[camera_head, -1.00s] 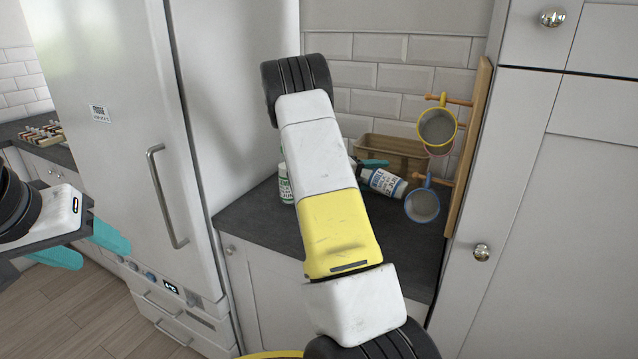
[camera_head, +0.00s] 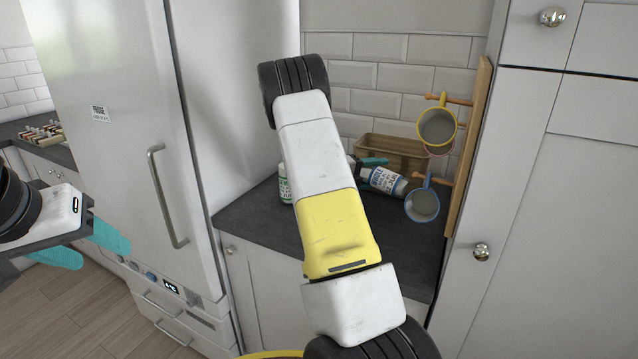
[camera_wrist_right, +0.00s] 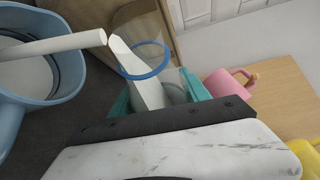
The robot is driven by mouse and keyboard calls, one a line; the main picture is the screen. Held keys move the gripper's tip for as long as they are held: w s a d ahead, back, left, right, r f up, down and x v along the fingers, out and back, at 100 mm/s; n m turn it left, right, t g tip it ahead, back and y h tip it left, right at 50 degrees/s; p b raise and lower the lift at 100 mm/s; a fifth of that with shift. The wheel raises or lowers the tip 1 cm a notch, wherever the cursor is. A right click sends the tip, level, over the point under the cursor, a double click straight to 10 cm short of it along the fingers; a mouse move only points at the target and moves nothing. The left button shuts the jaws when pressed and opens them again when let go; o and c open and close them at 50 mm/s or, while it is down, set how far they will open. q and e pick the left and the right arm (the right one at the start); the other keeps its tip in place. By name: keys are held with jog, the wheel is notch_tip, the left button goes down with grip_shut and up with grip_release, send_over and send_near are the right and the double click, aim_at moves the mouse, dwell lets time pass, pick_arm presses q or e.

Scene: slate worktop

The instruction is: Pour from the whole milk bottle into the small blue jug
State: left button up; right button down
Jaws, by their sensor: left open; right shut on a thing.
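The whole milk bottle (camera_head: 384,179), clear with a white and blue label, is held tilted by my right gripper (camera_head: 372,163), its mouth end down to the right. In the right wrist view milk shows inside the bottle (camera_wrist_right: 146,72), and a white stream (camera_wrist_right: 60,45) runs from near its mouth across the opening of the small blue jug (camera_wrist_right: 68,82). The jug (camera_head: 422,206) is just right of the bottle's mouth, apart from the gripper. My left gripper (camera_head: 84,247) is open and empty at far left.
A green-labelled bottle (camera_head: 285,186) is partly hidden by my right arm. A brown wooden box (camera_head: 395,146) stands behind. A wooden rack (camera_head: 470,150) at right holds a yellow mug (camera_head: 437,126); a pink mug (camera_wrist_right: 228,82) shows in the wrist view. The front counter (camera_head: 400,240) is clear.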

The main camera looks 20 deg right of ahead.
dwell(0.5)
jog(key=shift+s+d+f+m+y, duration=0.2)
jog(key=shift+s+f+m+y, duration=0.1)
jog(key=shift+f+m, duration=0.2)
jog(key=shift+s+d+f+m+y, duration=0.2)
jog(key=shift+f+m+y, duration=0.1)
jog(key=shift+f+m, duration=0.15)
jog(key=shift+w+a+m+t+y, duration=0.25)
jog(key=shift+w+m+t+y, duration=0.1)
jog(key=shift+m+t+y, duration=0.25)
jog(key=shift+w+a+f+m, duration=0.1)
jog(key=shift+w+f+m, duration=0.1)
jog(key=shift+m, duration=0.15)
jog(key=shift+w+a+r+m+t+y, duration=0.2)
jog(key=shift+w+r+m+t+y, duration=0.15)
jog(key=shift+r+m+y, duration=0.3)
jog(key=shift+f+m+t+y+b, duration=0.35)
jog(key=shift+f+m+t, duration=0.1)
jog(key=shift+f+m, duration=0.15)
jog(key=shift+s+d+r+m+t+y, duration=0.1)
jog(key=shift+s+r+m+t+y, duration=0.25)
jog(key=shift+m, duration=0.3)
jog(key=shift+d+r+m+t+y+b, duration=0.1)
jog(key=shift+m+t+y+b, duration=0.45)
jog(key=shift+m+t, duration=0.4)
jog(key=shift+m, duration=0.45)
